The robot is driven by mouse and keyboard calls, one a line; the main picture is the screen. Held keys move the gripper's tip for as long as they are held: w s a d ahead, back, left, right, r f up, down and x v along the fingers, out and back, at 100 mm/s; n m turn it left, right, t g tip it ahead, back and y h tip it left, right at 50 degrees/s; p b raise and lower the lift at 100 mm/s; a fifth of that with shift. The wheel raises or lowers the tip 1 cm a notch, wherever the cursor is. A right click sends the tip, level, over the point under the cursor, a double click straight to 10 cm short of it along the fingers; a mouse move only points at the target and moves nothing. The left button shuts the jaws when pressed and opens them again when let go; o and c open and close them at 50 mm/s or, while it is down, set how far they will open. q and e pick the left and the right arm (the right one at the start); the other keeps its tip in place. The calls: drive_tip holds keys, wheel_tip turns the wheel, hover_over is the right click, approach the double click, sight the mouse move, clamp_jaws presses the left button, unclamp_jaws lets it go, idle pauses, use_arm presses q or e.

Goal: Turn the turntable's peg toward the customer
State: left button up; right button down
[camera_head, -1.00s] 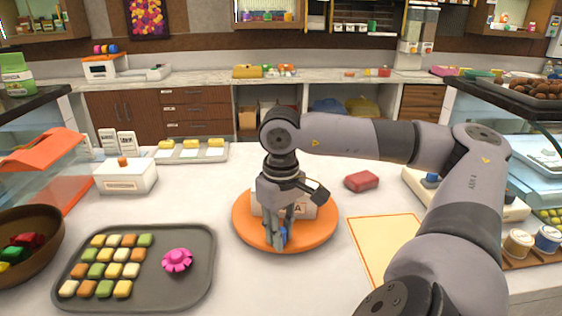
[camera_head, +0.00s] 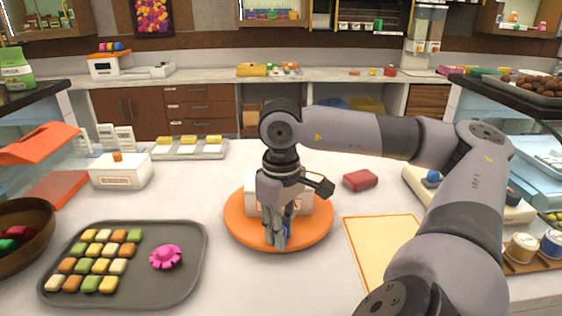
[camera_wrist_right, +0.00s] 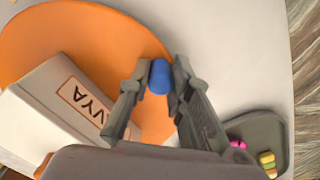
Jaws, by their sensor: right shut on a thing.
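The orange turntable (camera_head: 238,228) lies on the counter in the middle of the head view, with a white labelled box (camera_head: 300,190) on it. My right gripper (camera_head: 277,242) points down over the turntable's front part. Its fingers are shut on the blue peg (camera_wrist_right: 159,78), which stands near the turntable's rim in the right wrist view. In the head view the peg is mostly hidden by the fingers. The box also shows in the wrist view, left of the fingers, with its label facing up toward the camera. My left gripper is not in view.
A grey tray (camera_head: 190,275) with sweets and a pink flower-shaped piece stands left of the turntable. A red block (camera_head: 360,180) and an orange-edged mat (camera_head: 378,250) lie to the right. A white box (camera_head: 122,174) stands at the back left.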

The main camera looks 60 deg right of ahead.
drive_tip(key=c, duration=1.4)
unclamp_jaws()
drive_tip(key=shift+c, duration=0.2)
drive_tip(key=shift+r, duration=0.1)
